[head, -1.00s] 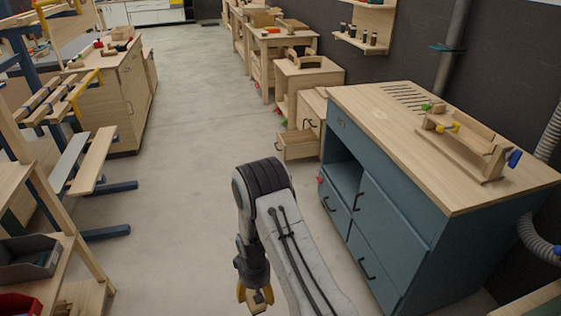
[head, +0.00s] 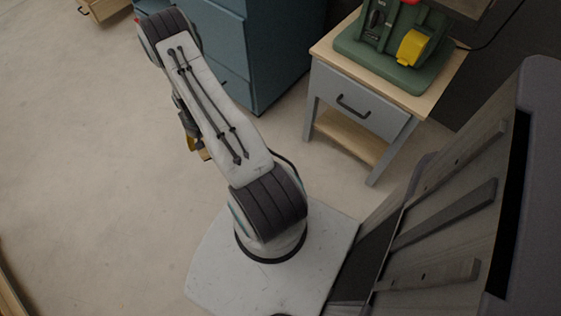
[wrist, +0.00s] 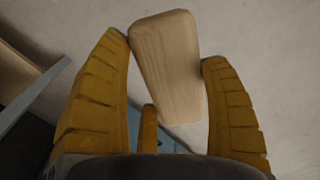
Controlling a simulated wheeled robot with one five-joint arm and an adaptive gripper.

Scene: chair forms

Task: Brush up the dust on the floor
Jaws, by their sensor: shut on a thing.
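In the wrist view my gripper (wrist: 165,55) has its yellow fingers closed on a pale wooden piece (wrist: 168,65) with rounded corners. It looks like the wooden back of a hand brush, but no bristles show. In the head view the gripper (head: 194,141) is mostly hidden behind my arm, above the floor (head: 95,165). I cannot make out a clear patch of dust on the grey floor in either view.
A blue cabinet (head: 265,60) stands beyond my arm. Right of it is a small grey table (head: 360,100) with a drawer, bearing a green machine (head: 385,50) with a yellow part. An open wooden drawer (head: 100,8) shows at the top left. The floor at left is clear.

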